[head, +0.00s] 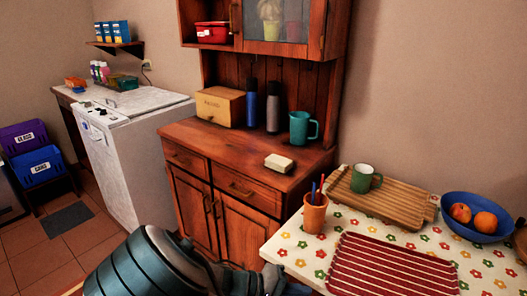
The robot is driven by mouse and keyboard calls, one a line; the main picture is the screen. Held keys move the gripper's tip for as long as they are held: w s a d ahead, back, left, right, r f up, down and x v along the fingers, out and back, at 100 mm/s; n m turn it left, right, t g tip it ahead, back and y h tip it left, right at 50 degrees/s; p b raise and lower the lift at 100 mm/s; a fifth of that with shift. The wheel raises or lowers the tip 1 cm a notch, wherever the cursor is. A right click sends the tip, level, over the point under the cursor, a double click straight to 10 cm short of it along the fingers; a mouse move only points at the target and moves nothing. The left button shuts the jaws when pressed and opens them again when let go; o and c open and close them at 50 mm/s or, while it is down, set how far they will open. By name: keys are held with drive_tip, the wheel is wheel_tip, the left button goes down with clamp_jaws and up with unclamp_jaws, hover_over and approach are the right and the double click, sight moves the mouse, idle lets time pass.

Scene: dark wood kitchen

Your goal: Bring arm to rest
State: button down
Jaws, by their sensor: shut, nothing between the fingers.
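My arm (165,262) reaches in from the bottom edge, in front of the wooden cabinet. My gripper (274,281) is low in the picture, at the near left corner of the flowered table and partly cut off by the bottom edge. It is shut, with nothing seen in it. It looks apart from the objects on the table.
The flowered table (290,257) carries an orange cup with pens (314,216), a striped mat (390,266), a wooden tray (395,206) with a green mug (362,180), and a blue fruit bowl (473,228). The wooden cabinet (240,160) stands behind.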

drive_tip(key=s+d+r+m+y+p, duration=0.1)
drive_tip(key=s+d+r+y+p, duration=0.1)
drive_tip(key=r, duration=0.6)
drive_tip(key=s+d+r+m+t+y+p, duration=0.1)
drive_tip(key=s+d+r+y+p, duration=0.1)
drive_tip(key=s+r+y+p, duration=0.2)
drive_tip(key=s+d+r+y+p, duration=0.2)
drive_tip(key=r+y, duration=0.6)
drive_tip(key=r, duration=0.5)
drive_tip(key=shift+s+m+t+p, duration=0.4)
drive_tip(key=shift+s+p, duration=0.3)
drive_tip(key=shift+p, duration=0.4)
